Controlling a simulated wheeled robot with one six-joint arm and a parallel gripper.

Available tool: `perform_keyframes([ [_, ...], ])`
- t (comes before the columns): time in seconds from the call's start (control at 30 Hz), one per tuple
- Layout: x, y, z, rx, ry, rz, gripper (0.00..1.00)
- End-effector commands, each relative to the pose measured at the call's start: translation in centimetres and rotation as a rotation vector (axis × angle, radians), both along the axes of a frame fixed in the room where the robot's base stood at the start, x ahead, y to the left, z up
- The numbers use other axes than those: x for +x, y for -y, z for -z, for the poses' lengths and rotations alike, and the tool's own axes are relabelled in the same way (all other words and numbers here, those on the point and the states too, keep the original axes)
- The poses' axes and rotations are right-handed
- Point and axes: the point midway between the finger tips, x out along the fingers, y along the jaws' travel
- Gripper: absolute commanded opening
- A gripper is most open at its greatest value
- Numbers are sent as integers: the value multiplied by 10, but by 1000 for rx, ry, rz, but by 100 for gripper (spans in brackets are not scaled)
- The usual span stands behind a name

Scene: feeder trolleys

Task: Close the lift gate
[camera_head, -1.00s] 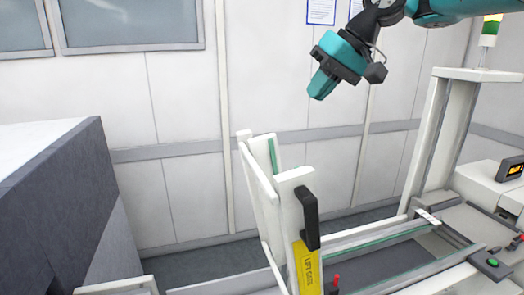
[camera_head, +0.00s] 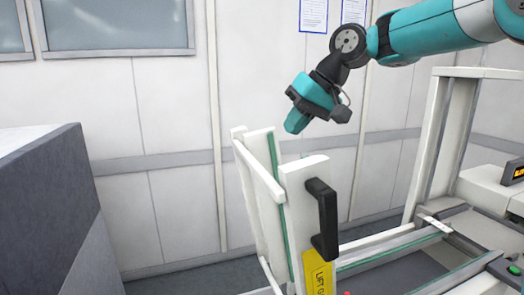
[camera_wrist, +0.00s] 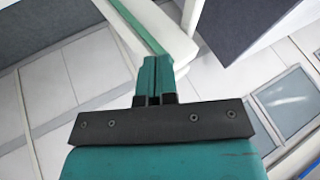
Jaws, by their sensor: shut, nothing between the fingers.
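The lift gate (camera_head: 264,165) is a white raised frame with green strips, standing up and tilted at the near end of the conveyor in the head view. My gripper (camera_head: 291,130) is shut and empty, pointing down and left, above the gate's top edge in the picture. In the wrist view my gripper's teal fingers (camera_wrist: 156,72) are together, with a white, green-striped part of the gate (camera_wrist: 165,35) just beyond. I cannot tell whether they touch.
The conveyor rails (camera_head: 400,238) run to the right toward a white upright frame (camera_head: 430,150). A grey block (camera_head: 50,220) stands at the left. A white panelled wall (camera_head: 120,110) is behind. A control box with an orange display (camera_head: 514,172) is at the right.

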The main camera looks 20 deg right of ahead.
Motion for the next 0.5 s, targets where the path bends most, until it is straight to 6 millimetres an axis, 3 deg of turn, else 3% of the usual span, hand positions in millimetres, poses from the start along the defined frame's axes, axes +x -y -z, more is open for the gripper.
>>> perform_keyframes([
  [0.23, 18, -26, 44, 1, -4, -6, 0],
  [0.5, 18, -60, 47, -1, -1, -6, 0],
])
